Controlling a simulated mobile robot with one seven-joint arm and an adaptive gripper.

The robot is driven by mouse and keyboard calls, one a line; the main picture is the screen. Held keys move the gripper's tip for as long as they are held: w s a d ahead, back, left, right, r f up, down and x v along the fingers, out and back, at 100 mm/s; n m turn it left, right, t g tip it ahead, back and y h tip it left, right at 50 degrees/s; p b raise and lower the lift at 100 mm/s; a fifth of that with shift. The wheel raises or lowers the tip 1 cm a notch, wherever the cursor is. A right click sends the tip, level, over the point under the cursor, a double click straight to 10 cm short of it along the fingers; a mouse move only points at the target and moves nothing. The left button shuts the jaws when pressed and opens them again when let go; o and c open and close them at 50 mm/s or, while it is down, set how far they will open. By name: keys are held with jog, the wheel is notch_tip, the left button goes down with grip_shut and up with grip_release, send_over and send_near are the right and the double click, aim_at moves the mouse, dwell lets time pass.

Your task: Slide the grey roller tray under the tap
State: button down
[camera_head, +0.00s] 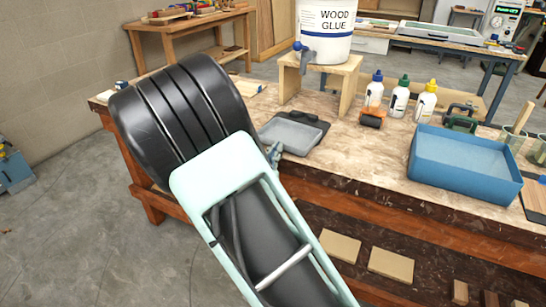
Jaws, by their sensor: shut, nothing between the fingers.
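The grey roller tray (290,135) lies on the workbench in front of the small wooden stand, its left end partly hidden by my arm. A dark piece (312,122) shows along its far and right edges. The tap (306,58) hangs from the front of the white wood glue bucket (327,25), which sits on the stand (349,72). The tray lies nearer to me than the tap, not directly below it. My gripper (275,155) shows small beside the tray's near left edge. It is shut and empty; I cannot tell whether it touches the tray.
A blue bin (465,165) sits at the bench's right. Bare bench (365,155) lies between tray and bin. The bench's front edge runs close to my gripper.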

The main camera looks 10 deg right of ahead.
aim_at(284, 138)
jog(key=x, duration=0.7)
jog(key=shift+s+a, duration=0.15)
dwell(0.4)
